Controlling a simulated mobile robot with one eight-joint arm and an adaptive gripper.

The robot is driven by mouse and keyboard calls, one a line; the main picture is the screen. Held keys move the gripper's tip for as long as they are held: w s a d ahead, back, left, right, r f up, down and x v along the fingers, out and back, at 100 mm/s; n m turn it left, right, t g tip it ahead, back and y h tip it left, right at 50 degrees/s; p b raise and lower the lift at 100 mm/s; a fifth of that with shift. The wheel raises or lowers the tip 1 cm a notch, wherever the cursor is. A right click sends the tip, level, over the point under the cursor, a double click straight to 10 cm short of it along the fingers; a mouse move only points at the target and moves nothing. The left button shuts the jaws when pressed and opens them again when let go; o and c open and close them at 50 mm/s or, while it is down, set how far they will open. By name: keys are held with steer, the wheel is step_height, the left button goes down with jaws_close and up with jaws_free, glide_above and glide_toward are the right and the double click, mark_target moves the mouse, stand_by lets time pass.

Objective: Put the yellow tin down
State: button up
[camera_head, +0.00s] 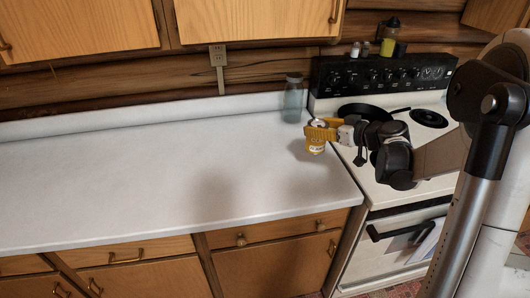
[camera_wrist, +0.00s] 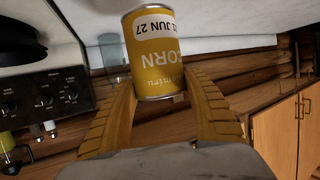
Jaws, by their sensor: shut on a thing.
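The yellow tin (camera_wrist: 155,62) is a can with a white label band and the word CORN. My gripper (camera_wrist: 154,92) is shut on it, one finger on each side, in the wrist view. In the head view my gripper (camera_head: 316,134) holds the tin (camera_head: 315,147) above the right end of the white countertop (camera_head: 140,180), near the stove. A dark blurred shadow lies on the counter to the left of and below the tin. The tin appears apart from the counter surface.
A clear glass jar (camera_head: 293,98) stands at the back of the counter, behind the tin. The stove (camera_head: 350,105), with a black pan (camera_head: 362,112), adjoins on the right. Small shakers (camera_head: 360,49) stand on the stove's back panel. The counter's left and middle are clear.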

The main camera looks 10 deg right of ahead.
steer(key=shift+w+d+r, duration=0.1)
steer(key=shift+w+d, duration=0.2)
steer(key=shift+d, duration=0.2)
steer(key=shift+w+d, duration=0.25)
steer(key=shift+d, duration=0.2)
steer(key=shift+s+a+f+b, duration=0.5)
steer(key=shift+a+f+b, duration=0.55)
steer(key=shift+a+f, duration=0.75)
steer(key=shift+s+a+f+b, duration=0.5)
steer(key=shift+a+f+b, duration=0.5)
steer(key=shift+a+f, duration=0.8)
steer(key=shift+s+a+f+b, duration=0.5)
steer(key=shift+a+f+b, duration=0.55)
steer(key=shift+a+f, duration=0.75)
steer(key=shift+f, duration=0.15)
steer(key=o, duration=1.4)
